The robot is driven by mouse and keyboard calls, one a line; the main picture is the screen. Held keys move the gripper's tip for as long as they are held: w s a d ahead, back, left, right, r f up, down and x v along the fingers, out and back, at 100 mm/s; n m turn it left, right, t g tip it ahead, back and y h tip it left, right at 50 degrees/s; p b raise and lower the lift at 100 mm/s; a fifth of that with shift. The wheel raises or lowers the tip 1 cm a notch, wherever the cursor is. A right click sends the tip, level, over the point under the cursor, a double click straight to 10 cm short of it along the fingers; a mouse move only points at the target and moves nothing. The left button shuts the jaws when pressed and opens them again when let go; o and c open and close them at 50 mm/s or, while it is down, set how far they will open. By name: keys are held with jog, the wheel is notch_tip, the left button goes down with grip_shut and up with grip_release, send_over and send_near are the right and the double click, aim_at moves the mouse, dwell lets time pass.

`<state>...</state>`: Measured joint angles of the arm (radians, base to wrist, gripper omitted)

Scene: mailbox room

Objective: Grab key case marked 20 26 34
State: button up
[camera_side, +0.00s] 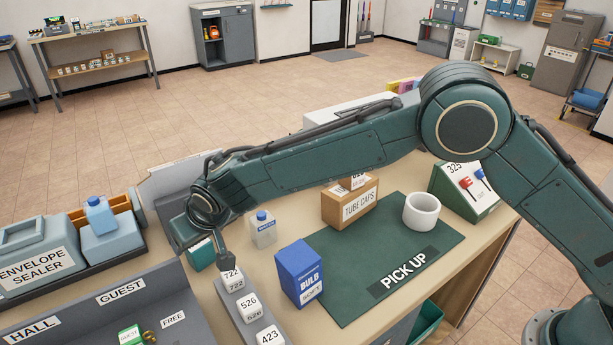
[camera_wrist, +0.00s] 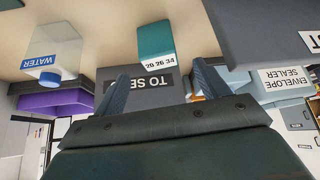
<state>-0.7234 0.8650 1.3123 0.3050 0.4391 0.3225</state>
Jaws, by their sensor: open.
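The key case (camera_wrist: 155,42) is a teal box with a white label that seems to read 20 26 34. In the wrist view it is at the top centre, beyond my fingertips and between their lines. In the side view a teal box, apparently the same case (camera_side: 201,254), shows partly behind my wrist. My gripper (camera_wrist: 161,80) is open with nothing between its fingers, apart from the case. In the side view my gripper (camera_side: 228,258) is partly hidden by my wrist; one finger shows just right of the case.
A water jug (camera_side: 263,230) stands right of my gripper. A rail of numbered blocks (camera_side: 249,307) lies in front, a blue bulb box (camera_side: 299,272) to the right. The green PICK UP mat (camera_side: 345,297) has clear room. The grey HALL/GUEST tray (camera_side: 87,312) is front left.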

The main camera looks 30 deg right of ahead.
aim_at(200, 252)
jog(key=shift+x, duration=0.9)
jog(key=shift+x, duration=2.8)
jog(key=shift+c, duration=0.4)
jog(key=c, duration=1)
